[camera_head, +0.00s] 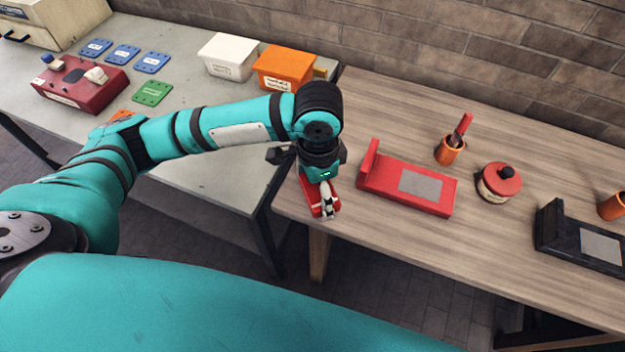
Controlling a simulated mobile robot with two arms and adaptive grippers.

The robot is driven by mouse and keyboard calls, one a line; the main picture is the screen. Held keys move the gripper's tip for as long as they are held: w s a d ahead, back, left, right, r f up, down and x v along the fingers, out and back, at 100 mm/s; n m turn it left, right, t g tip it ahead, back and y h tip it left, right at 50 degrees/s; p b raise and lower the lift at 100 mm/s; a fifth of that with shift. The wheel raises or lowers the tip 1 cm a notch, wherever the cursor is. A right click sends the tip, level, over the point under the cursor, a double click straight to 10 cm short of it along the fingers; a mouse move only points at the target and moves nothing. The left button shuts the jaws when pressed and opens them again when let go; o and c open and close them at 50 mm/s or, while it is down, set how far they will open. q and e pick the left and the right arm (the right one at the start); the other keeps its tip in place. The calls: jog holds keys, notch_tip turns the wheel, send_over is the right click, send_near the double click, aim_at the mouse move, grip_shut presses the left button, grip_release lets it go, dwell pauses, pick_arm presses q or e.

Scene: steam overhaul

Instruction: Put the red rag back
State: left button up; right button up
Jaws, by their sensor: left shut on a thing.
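The red rag (313,196) is in my left gripper (328,211), at the left end of the wooden table. The jaws point down and are shut on it, and red shows on both sides of the fingers. The gripper hides part of the rag, and I cannot tell whether the rag touches the tabletop. My right gripper is not in view.
On the wooden table (390,255) are a red stand with a grey plate (400,192), an orange cup (449,152), a red-lidded pot (499,185) and a black stand (575,247). The grey table (190,105) holds white (228,58) and orange (284,70) bins.

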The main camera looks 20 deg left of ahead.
pick_arm(q)
jog(key=d+f+m+b, duration=0.1)
jog(key=d+f+m, duration=0.5)
jog(key=f+m, duration=0.2)
jog(key=w+a, duration=0.3)
jog(key=w+a+p, duration=0.1)
jog(key=w+a, duration=0.2)
jog(key=w, duration=0.1)
jog(key=w+a+f+p, duration=0.1)
jog(key=w+a, duration=0.2)
jog(key=w, duration=0.1)
jog(key=shift+w+a, duration=0.2)
jog(key=shift+a, duration=0.05)
jog(key=shift+w+f, duration=0.1)
jog(key=shift+f, duration=0.05)
notch_tip(320, 180, down, 2)
jog(key=shift+f+p, duration=0.1)
jog(key=shift+p, duration=0.45)
jog(key=shift+f, duration=0.55)
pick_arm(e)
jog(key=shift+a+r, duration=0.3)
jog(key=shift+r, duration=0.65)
pick_arm(q)
jog(key=shift+f, duration=0.1)
